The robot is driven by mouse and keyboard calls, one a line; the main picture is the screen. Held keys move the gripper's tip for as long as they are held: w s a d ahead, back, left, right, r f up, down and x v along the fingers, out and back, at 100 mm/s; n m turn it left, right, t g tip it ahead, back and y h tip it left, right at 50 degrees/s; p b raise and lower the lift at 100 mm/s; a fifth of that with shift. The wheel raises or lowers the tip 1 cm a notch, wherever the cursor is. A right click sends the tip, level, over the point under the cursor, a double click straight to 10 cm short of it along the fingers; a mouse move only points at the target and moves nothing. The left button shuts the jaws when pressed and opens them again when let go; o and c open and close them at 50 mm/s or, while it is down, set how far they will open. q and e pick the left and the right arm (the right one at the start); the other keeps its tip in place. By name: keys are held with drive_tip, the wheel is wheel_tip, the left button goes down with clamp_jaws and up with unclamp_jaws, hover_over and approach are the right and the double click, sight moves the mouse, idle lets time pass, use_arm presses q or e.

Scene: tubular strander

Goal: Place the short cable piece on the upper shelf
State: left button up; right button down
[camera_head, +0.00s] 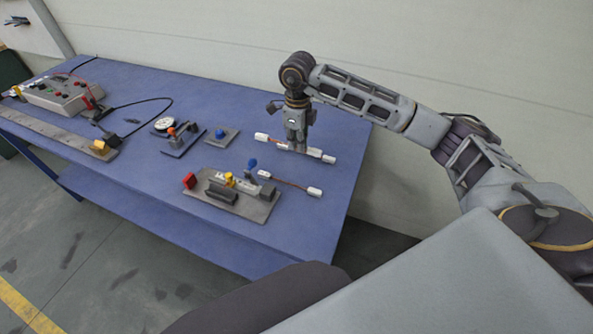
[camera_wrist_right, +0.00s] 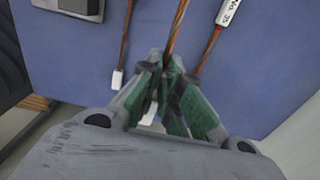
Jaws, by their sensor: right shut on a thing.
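Cable pieces with white end sleeves and a copper-coloured middle lie at the right end of the blue bench top. My right gripper (camera_head: 297,149) points down there, shut on one cable piece (camera_wrist_right: 176,32), whose copper length runs away between the fingers in the right wrist view. Two other cable pieces flank it there: one on the left (camera_wrist_right: 124,38) and one on the right (camera_wrist_right: 211,48) with a printed white label. In the head view one free cable piece (camera_head: 290,183) lies nearer the front. Which piece is shortest, and whether the held one is lifted, I cannot tell. My left gripper is out of view.
The blue bench (camera_head: 220,95) has a lower shelf (camera_head: 150,213) beneath. A grey fixture plate (camera_head: 238,205) with a red block stands in front of the gripper. A dial gauge (camera_head: 164,124), a blue-knobbed plate (camera_head: 221,135) and a control box (camera_head: 62,93) are further left. A wall is behind.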

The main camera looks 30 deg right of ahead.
drive_tip(key=shift+f, duration=0.1)
hover_over(297, 171)
wheel_tip(297, 171, down, 5)
drive_tip(key=shift+d+r+p, duration=0.1)
drive_tip(key=shift+r+p, duration=0.1)
drive_tip(key=shift+p, duration=0.15)
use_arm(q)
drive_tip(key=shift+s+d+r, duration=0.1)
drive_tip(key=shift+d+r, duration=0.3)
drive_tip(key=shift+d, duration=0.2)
use_arm(e)
drive_tip(key=shift+f, duration=0.75)
drive_tip(key=shift+f, duration=0.1)
drive_tip(key=shift+f+p, duration=0.3)
drive_tip(key=shift+f, duration=1.45)
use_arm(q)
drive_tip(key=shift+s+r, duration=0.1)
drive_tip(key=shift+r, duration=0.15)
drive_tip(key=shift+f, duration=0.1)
use_arm(e)
drive_tip(key=shift+f, duration=0.1)
